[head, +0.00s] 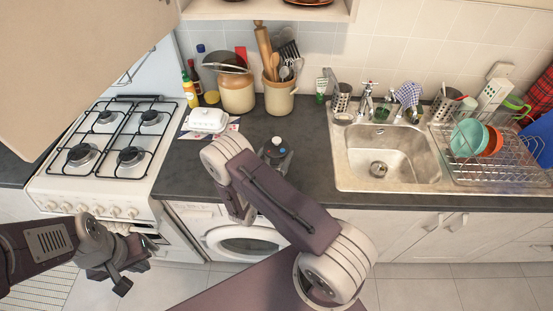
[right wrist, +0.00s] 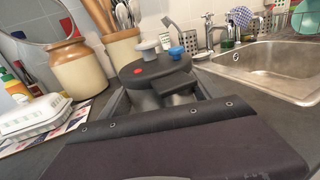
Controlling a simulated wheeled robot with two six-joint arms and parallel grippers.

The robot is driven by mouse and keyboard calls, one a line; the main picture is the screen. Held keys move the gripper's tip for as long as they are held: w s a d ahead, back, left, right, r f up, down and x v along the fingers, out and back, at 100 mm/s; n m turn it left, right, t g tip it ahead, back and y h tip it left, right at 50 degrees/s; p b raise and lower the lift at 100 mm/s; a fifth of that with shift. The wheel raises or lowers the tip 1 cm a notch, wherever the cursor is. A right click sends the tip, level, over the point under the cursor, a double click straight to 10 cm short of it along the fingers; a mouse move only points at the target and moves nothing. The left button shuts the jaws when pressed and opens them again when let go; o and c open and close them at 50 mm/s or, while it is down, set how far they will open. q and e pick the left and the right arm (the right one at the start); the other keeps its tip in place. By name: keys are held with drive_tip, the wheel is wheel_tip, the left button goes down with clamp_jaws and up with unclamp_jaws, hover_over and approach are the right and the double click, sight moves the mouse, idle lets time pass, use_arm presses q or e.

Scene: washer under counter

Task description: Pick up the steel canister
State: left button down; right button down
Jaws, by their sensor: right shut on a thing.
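The steel canister (right wrist: 148,100) stands on the dark counter, a grey metal body under a black lid with a red dot, a pale knob and a blue knob. In the head view the canister (head: 276,147) shows just beyond my right forearm, which hides its lower part. My right gripper (right wrist: 165,103) is shut on the canister; its dark body covers the bottom of the wrist view and hides most of the grip. My left gripper (head: 130,264) is empty, low in front of the stove, its fingers apart.
A jar (head: 237,92) and a utensil crock (head: 279,97) stand behind the canister. The sink (head: 385,155) and dish rack (head: 490,150) are at the right. A washer (head: 245,243) is below.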

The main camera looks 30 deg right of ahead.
sight(278, 144)
drive_tip(key=shift+r, duration=0.1)
drive_tip(key=shift+r, duration=0.95)
drive_tip(key=shift+s+d+r+b, duration=0.1)
drive_tip(key=shift+d+r+b, duration=0.1)
drive_tip(key=shift+r, duration=0.4)
drive_tip(key=shift+s+d+r+b, duration=0.1)
drive_tip(key=shift+r+b, duration=0.05)
drive_tip(key=shift+r, duration=0.45)
drive_tip(key=s+d+r+b, duration=0.1)
drive_tip(key=s+d+r, duration=0.3)
drive_tip(key=d, duration=0.6)
wheel_tip(278, 144, up, 3)
drive_tip(key=shift+s+f, duration=0.2)
drive_tip(key=shift+s, duration=0.2)
